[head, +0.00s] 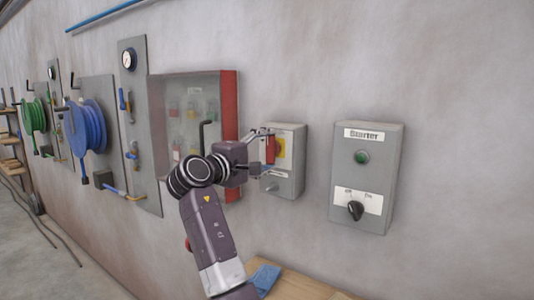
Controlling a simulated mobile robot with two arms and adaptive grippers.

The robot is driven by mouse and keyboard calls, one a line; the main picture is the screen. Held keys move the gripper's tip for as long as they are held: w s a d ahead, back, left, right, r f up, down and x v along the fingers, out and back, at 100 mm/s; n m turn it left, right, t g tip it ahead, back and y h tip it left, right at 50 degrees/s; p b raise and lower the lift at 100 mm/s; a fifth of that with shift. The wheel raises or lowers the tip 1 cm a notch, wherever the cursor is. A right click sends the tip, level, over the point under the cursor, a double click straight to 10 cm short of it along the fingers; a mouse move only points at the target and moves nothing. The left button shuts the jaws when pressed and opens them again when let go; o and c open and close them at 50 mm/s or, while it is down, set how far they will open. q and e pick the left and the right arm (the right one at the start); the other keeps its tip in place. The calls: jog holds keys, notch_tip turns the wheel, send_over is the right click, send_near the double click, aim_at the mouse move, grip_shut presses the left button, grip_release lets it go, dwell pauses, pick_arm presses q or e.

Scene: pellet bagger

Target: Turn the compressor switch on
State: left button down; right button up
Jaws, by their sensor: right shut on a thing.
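A grey box (291,183) on the wall has a yellow plate (282,147) on its front and a small round knob or lock low down. My right gripper (268,150) is in front of this box, its fingers closed around a red piece (270,149) beside the yellow plate. I cannot tell whether the red piece is a switch handle or a padlock. To the right is a grey box marked "Starter" (364,135), with a green button (362,157) and a black rotary knob (355,210) on a white label. The knob's setting is too small to read. My left gripper is not in view.
A red-edged cabinet (229,110) with small locks hangs left of my gripper. Further left are a panel with a gauge (129,60), a blue hose reel (86,127) and a green one (35,116). A wooden top (300,287) with a blue cloth (265,278) lies below.

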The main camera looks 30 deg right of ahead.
jog(key=shift+f, duration=0.15)
dwell(0.3)
jog(key=o, duration=1.1)
jog(key=shift+o, duration=0.3)
jog(key=shift+a, duration=0.15)
jog(key=v, duration=1.1)
jog(key=shift+s+a, duration=0.2)
jog(key=shift+a, duration=0.15)
